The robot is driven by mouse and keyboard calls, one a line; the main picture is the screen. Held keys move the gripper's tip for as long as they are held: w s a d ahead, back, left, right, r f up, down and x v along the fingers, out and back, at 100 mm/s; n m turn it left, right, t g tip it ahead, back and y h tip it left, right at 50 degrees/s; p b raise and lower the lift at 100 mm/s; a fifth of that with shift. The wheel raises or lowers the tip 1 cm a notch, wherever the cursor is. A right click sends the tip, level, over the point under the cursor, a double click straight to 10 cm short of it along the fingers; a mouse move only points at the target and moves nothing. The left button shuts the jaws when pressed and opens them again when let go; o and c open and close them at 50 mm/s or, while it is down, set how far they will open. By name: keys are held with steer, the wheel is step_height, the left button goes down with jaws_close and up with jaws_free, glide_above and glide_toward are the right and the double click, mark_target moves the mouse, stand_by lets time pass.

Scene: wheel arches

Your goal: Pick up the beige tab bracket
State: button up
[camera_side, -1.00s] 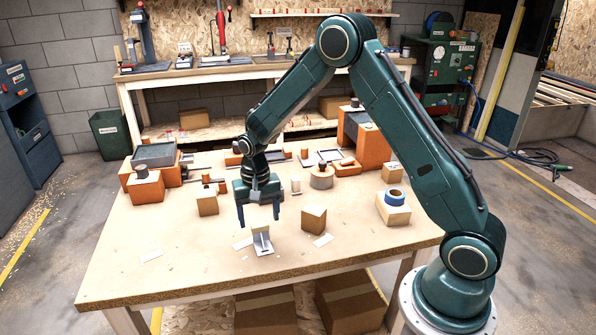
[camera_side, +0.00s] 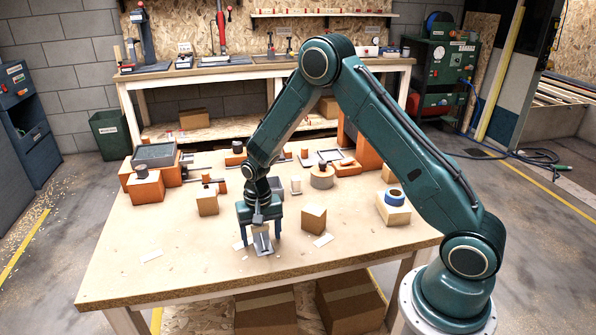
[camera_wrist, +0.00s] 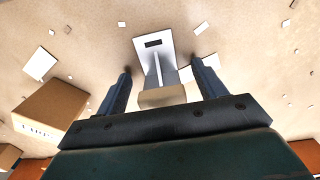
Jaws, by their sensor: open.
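The beige tab bracket (camera_side: 263,247) stands near the front middle of the table. In the wrist view the bracket (camera_wrist: 153,55) shows a pale flat base with a dark slot, a thin rib and a beige upright end. My gripper (camera_side: 259,243) is lowered over it with its blue fingers apart, one on each side. In the wrist view my gripper (camera_wrist: 161,78) is open, and the upright part lies between the fingers with a gap on both sides. Part of the bracket is hidden behind the gripper in the side view.
A cardboard box (camera_side: 313,219) stands close to the right of the gripper and shows at left in the wrist view (camera_wrist: 48,110). Another small box (camera_side: 207,203) is farther left. A blue tape roll (camera_side: 394,196) sits at right. The front left tabletop is mostly clear.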

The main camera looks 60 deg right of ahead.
mark_target(262, 243)
steer(key=shift+c, duration=0.4)
steer(key=c, duration=1)
step_height(262, 243, up, 20)
stand_by(0.4)
stand_by(0.4)
